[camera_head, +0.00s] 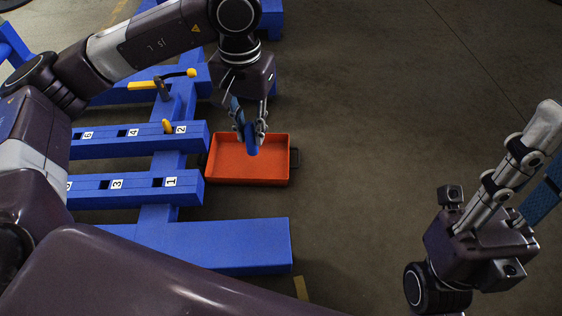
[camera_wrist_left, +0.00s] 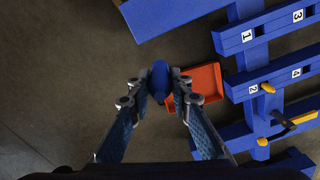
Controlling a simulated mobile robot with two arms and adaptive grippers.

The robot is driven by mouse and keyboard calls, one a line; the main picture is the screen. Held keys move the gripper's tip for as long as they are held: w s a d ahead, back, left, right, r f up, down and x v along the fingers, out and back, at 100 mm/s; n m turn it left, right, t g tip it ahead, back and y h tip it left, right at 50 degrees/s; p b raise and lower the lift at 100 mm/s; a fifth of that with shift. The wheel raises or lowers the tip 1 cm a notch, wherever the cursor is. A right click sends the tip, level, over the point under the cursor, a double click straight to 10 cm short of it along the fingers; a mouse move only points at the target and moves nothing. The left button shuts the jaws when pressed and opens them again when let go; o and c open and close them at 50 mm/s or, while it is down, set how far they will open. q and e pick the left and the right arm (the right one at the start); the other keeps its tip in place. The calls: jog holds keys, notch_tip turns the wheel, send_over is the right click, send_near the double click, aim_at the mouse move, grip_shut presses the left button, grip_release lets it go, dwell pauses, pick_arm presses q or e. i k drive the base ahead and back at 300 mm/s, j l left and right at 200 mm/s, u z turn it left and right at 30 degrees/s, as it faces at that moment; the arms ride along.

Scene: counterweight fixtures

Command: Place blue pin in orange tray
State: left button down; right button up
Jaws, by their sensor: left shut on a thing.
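The blue pin (camera_head: 251,143) is held between the fingertips of my left gripper (camera_head: 250,130). In the head view it shows in front of the upper middle of the orange tray (camera_head: 225,165), apparently above it. In the left wrist view the blue pin (camera_wrist_left: 160,78) sits between the fingertips (camera_wrist_left: 160,92), and the orange tray (camera_wrist_left: 208,80) shows beyond and to the right, partly hidden by a finger. The height of the pin over the tray is hard to judge. My right gripper (camera_head: 525,170) is far to the right of the tray, with its fingers partly cut off.
A blue fixture (camera_head: 190,235) with numbered beams stands left of the tray. Yellow pins (camera_head: 168,126) and a yellow-handled piece (camera_head: 145,85) are on it. The dark floor (camera_head: 350,140) right of the tray is clear.

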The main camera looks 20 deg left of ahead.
aim_at(265, 158)
jog(key=i+l+z, duration=0.45)
jog(key=l, duration=0.15)
jog(key=i+l+z, duration=0.45)
jog(key=i+l+u, duration=0.1)
jog(key=i+u, duration=0.2)
jog(key=i+l+u, duration=0.15)
jog(key=i+u, duration=0.2)
jog(key=i+j+u, duration=0.1)
jog(key=u, duration=0.35)
jog(key=i+u, duration=0.3)
jog(key=u, duration=0.15)
jog(key=i+l+u, duration=0.1)
jog(key=u, duration=0.35)
jog(key=i+l+u, duration=0.15)
jog(key=i+u, duration=0.15)
jog(key=u, duration=0.15)
jog(key=i+u, duration=0.35)
jog(key=i+l+u, duration=0.15)
jog(key=u, duration=0.15)
jog(key=i+l+u, duration=0.15)
jog(key=u, duration=0.2)
